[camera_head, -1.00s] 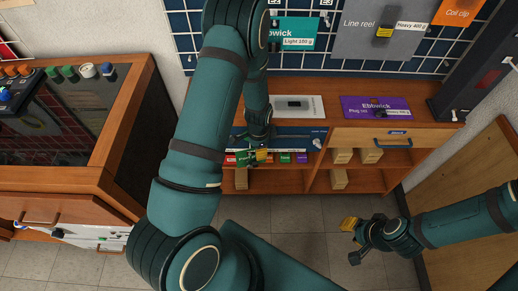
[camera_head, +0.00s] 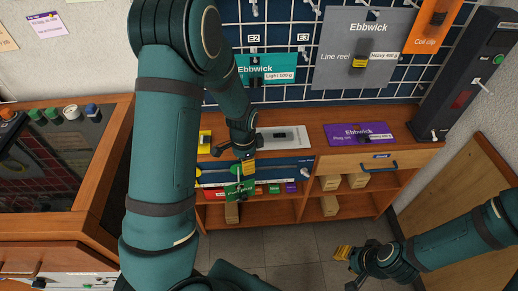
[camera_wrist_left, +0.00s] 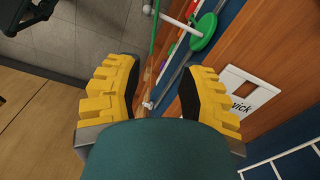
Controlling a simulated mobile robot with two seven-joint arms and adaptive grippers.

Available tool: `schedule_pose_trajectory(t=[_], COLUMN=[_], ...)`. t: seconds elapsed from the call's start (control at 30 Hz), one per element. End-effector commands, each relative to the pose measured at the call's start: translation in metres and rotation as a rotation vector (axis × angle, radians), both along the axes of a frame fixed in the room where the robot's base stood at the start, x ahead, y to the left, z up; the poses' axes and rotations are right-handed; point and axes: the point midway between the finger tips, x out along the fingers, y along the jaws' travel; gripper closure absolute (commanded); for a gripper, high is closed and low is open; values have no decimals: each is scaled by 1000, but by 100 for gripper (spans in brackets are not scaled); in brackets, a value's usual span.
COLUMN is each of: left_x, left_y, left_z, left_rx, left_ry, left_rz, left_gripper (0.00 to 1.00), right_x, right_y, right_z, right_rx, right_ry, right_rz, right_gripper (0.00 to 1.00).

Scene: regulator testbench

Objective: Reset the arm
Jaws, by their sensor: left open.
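My left gripper (camera_head: 247,166) is in front of the wooden bench, near the dark blue panel on its front. In the left wrist view my left gripper (camera_wrist_left: 162,95) has its two yellow fingers wide apart, with nothing held between them. A small pale knob shows beyond the gap. My left arm reaches in from the left and hides part of the bench and wall. My right gripper (camera_head: 347,269) hangs low over the floor at the right, its fingers apart and empty.
A purple Ebbwick card (camera_head: 359,134) lies on the bench. A dark post (camera_head: 469,80) stands at right. A wooden cabinet (camera_head: 115,150) stands left. Floor is free between.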

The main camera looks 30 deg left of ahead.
Motion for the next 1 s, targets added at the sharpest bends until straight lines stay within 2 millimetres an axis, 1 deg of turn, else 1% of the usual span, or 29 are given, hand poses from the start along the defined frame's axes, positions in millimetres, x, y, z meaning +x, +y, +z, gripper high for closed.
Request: schedule_pose_trajectory(t=[0.17, 0.27, 0.37, 0.47, 0.5, 0.53, 0.6, 0.7, 0.83, 0.9, 1.0], left_x=[0, -2, -13, -35, -45, -54, -72, -95, -113, -116, -117], left_y=[0, -5, -28, -67, -85, -98, -125, -156, -178, -183, -184], left_z=[2, -3, -22, -50, -60, -67, -78, -84, -85, -85, -85], left_rx=[0, -9, -51, -129, -165, -192, -250, -319, -374, -387, -392], left_ry=[0, -1, -9, -17, -20, -18, -13, 1, 16, 19, 20], left_rz=[-1, 16, 94, 256, 334, 394, 532, 706, 851, 887, 902], left_gripper=[61, 61, 61, 61, 61, 61, 61, 61, 61, 61, 61], right_x=[0, 0, 0, 0, 0, 0, 0, 0, 0, 0, 0], right_y=[0, 0, 0, 0, 0, 0, 0, 0, 0, 0, 0], right_z=[0, 0, 0, 0, 0, 0, 0, 0, 0, 0, 0], right_rx=[0, 0, 0, 0, 0, 0, 0, 0, 0, 0, 0], right_ry=[0, 0, 0, 0, 0, 0, 0, 0, 0, 0, 0], right_rz=[0, 0, 0, 0, 0, 0, 0, 0, 0, 0, 0], right_gripper=[67, 67, 67, 67, 67, 67, 67, 67, 67, 67, 67])
